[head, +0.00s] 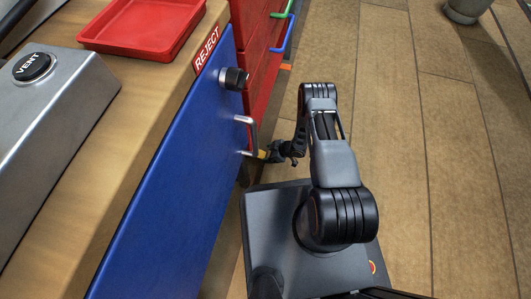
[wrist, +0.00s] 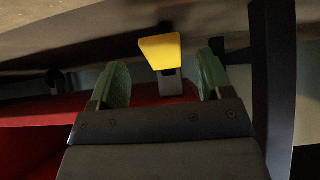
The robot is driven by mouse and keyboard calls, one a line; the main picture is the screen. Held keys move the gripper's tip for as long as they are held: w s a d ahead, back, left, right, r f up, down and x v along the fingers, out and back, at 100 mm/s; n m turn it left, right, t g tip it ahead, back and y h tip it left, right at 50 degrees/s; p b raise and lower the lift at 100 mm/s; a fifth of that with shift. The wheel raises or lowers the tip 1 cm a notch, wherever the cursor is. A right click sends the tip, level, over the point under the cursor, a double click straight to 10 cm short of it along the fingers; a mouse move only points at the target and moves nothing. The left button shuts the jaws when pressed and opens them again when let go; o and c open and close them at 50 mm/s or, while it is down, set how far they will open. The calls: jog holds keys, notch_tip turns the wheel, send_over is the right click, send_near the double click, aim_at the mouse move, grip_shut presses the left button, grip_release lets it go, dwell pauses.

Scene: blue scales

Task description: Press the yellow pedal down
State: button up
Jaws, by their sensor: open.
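The yellow pedal (wrist: 160,52) is at the upper middle of the wrist view, on a short grey stem, just beyond my open fingers. A small yellow patch, probably the pedal (head: 262,154), shows in the head view by the lower edge of the blue cabinet front. My gripper (wrist: 165,78) is open with nothing between its green finger pads. In the head view my gripper (head: 276,153) is low beside the blue front, partly hidden by my arm. I cannot tell whether it touches the pedal.
A red tray (head: 140,25) and a grey VENT button box (head: 45,100) are on the counter. Wooden floor (head: 425,130) is open to the right.

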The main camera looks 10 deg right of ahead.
jog(key=p+v, duration=0.4)
jog(key=v, duration=0.7)
